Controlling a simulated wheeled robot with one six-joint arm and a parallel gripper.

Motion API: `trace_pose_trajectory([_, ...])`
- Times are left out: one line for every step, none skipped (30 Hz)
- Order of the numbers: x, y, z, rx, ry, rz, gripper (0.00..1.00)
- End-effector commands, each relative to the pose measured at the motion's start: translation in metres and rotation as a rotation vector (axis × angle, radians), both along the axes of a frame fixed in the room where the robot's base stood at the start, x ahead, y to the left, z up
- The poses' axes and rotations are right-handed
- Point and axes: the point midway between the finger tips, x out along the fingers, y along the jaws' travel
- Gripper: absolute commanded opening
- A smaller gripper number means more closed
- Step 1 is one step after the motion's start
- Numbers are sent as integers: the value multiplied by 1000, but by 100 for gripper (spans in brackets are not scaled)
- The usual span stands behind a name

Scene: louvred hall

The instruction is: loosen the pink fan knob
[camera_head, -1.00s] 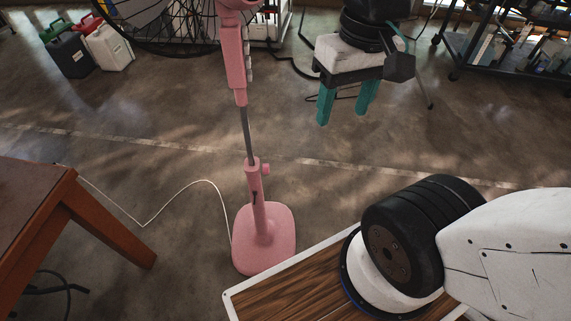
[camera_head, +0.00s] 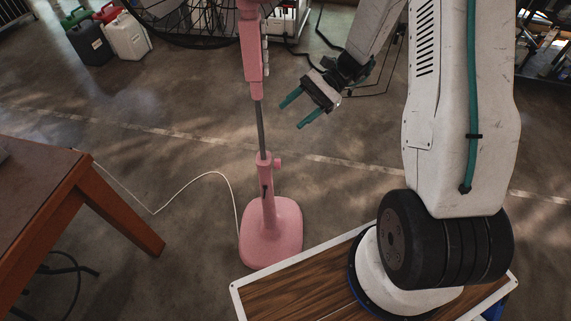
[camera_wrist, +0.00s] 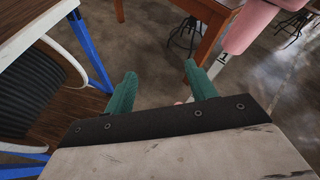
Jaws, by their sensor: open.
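The pink fan (camera_head: 270,230) stands on the floor on its pink base, with a grey pole rising from a pink lower sleeve. Its small round pink knob (camera_head: 278,162) sticks out to the right at the top of that sleeve. My gripper (camera_head: 290,117) is open and empty, its two teal fingers pointing down and left, above and right of the knob and apart from it. In the wrist view the fingers (camera_wrist: 160,70) are spread, and the fan's pink upper column (camera_wrist: 252,22) shows at the upper right. I cannot make out the knob clearly there.
A brown wooden table (camera_head: 70,190) stands at the left. A white cable (camera_head: 185,187) runs across the floor to the fan. Jerrycans (camera_head: 125,38) stand at the back left. The floor between table and fan is otherwise clear.

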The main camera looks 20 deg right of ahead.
Motion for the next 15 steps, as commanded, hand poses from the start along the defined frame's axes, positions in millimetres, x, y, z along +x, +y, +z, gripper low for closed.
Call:
trace_pose_trajectory([7,-6,-24,43,46,-56,56])
trace_pose_trajectory([11,-10,-36,68,68,-90,56])
trace_pose_trajectory([16,-14,-53,100,97,-134,56])
trace_pose_trajectory([19,-17,-66,124,118,-168,56])
trace_pose_trajectory([22,-21,-79,146,139,-202,56])
trace_pose_trajectory([25,-25,-97,177,168,-248,56])
trace_pose_trajectory([27,-28,-110,200,188,-282,56])
trace_pose_trajectory([28,-31,-124,222,210,-318,56])
trace_pose_trajectory([30,-35,-143,251,236,-364,56])
trace_pose_trajectory([30,-38,-157,271,256,-399,56])
trace_pose_trajectory([30,-41,-170,291,275,-432,56])
trace_pose_trajectory([29,-44,-188,317,298,-475,56])
trace_pose_trajectory([28,-46,-200,335,314,-507,56])
trace_pose_trajectory([27,-49,-212,350,330,-534,56])
trace_pose_trajectory([25,-50,-226,369,349,-570,56])
